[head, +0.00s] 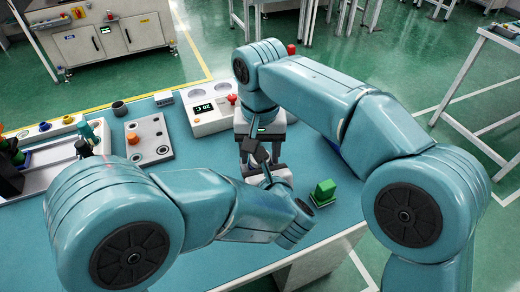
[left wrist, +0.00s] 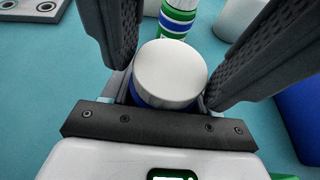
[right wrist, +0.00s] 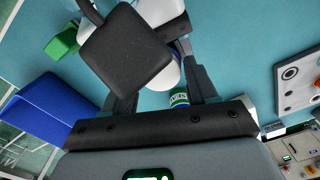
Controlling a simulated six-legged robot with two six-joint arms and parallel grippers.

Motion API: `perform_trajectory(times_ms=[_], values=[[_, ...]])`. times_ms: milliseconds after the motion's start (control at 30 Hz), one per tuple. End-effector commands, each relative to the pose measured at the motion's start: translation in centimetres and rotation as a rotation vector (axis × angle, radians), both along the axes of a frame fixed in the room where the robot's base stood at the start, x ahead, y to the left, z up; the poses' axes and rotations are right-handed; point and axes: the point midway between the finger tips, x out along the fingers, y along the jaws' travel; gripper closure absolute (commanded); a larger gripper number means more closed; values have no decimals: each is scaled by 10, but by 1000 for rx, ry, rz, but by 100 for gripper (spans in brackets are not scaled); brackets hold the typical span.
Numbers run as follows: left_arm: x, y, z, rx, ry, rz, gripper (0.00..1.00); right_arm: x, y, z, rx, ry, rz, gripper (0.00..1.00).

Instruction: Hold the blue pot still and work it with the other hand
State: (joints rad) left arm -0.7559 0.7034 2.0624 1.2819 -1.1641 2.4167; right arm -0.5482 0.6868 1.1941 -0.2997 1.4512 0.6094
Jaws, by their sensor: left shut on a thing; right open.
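The blue pot (left wrist: 170,88) has a round white top and a blue side, of which only a strip shows. In the left wrist view it stands between the fingers of my left gripper (left wrist: 172,62), which is shut on it. In the head view the arms mostly hide the pot. My right gripper (right wrist: 155,80) is open. In the head view it points down (head: 262,160), close to my left gripper. In the right wrist view a dark square pad covers much of the space before its fingers, with rounded white surfaces partly behind it.
A green block (head: 324,189) sits right of the grippers. A striped green, blue and white stack (left wrist: 176,18) stands just beyond the pot. A blue block (left wrist: 303,115) lies to the side. A white display unit (head: 212,113) and a plate with knobs (head: 148,140) stand further left.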

Motion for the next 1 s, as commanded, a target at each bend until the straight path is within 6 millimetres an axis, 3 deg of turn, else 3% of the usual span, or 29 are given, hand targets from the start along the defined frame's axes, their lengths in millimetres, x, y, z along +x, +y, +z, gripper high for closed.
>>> perform_trajectory(times_ms=[133,267,300,500,800,1000], values=[[0,0,0,0,-1,0,100,0,0,0,0,0,0,43],[0,0,0,-1,-1,0,100,0,0,0,0,0,0,85],[0,0,0,0,-1,0,100,0,0,0,0,0,0,90],[0,0,0,0,-1,0,100,0,0,0,0,0,31,90],[0,0,0,0,-1,0,100,0,0,1,0,-1,501,90],[0,0,0,0,-1,0,100,0,0,1,-1,-1,588,90]])
